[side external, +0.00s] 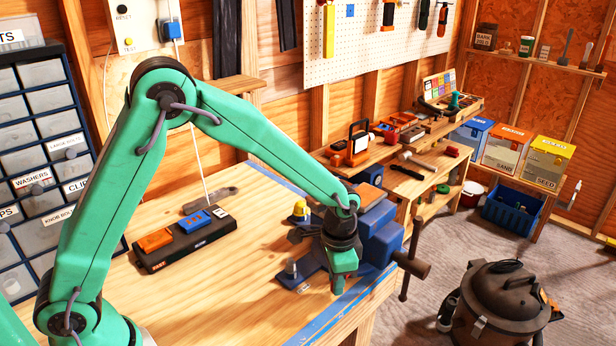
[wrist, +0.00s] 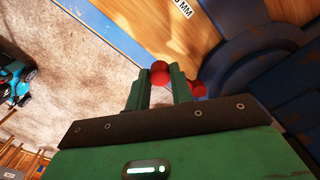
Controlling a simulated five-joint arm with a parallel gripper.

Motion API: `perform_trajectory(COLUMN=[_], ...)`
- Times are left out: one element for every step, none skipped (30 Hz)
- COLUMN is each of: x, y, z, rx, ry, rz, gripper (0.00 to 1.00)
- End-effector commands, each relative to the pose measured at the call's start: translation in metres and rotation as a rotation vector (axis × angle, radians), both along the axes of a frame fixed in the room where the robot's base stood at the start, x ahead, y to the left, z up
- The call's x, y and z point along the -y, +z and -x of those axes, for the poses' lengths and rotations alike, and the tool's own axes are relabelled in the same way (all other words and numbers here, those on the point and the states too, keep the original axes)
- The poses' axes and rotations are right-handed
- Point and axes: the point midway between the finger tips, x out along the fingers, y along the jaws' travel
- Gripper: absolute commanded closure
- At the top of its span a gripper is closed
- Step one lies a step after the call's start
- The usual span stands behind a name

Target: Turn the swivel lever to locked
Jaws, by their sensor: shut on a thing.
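The blue vise (side external: 382,243) is on the front right of the bench, and its dark blue round body (wrist: 262,48) fills the right of the wrist view. My gripper (side external: 338,286) points down beside it near the bench edge. In the wrist view my gripper (wrist: 160,80) has a red ball knob (wrist: 160,70) between its green fingertips, which I take as the swivel lever's end. A second red knob (wrist: 198,89) shows just right of the right finger. The lever's shaft is hidden, and the side view hides the grip behind my gripper.
A bolt (side external: 291,267) stands on the vise's blue base plate, with a yellow-topped part (side external: 299,211) behind. A black switch box (side external: 185,240) with orange and blue rockers lies left on the bench. A shop vacuum (side external: 500,305) stands on the floor at right.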

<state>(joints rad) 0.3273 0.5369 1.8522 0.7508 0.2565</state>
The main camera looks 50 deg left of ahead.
Motion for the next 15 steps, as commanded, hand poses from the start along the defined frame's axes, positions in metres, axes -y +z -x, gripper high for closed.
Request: perform_trajectory(x=[-0.007, -0.008, -0.01, -0.011, -0.012, -0.013, -0.014, -0.015, -0.016, -0.016, -0.017, -0.018, -0.018, -0.018, -0.018], y=[-0.006, -0.006, -0.006, -0.006, -0.006, -0.006, -0.006, -0.006, -0.006, -0.006, -0.006, -0.006, -0.006, -0.006, -0.006], z=[0.001, 0.001, 0.001, 0.001, 0.001, 0.002, 0.002, 0.002, 0.002, 0.002, 0.002, 0.001, 0.001, 0.001, 0.001], rx=[-0.007, -0.006, -0.006, -0.006, -0.006, -0.006, -0.006, -0.006, -0.006, -0.006, -0.006, -0.005, -0.005, -0.005, -0.005], ry=[-0.022, -0.043, -0.069, -0.087, -0.104, -0.124, -0.138, -0.149, -0.164, -0.173, -0.181, -0.19, -0.195, -0.199, -0.204], rz=[-0.002, -0.002, -0.002, -0.002, -0.002, -0.002, -0.002, -0.002, -0.002, -0.002, -0.002, -0.001, -0.002, -0.002, -0.002], gripper=[1.0, 1.0, 1.0, 1.0, 1.0, 1.0, 1.0, 1.0, 1.0, 1.0, 1.0, 1.0, 1.0, 1.0, 1.0])
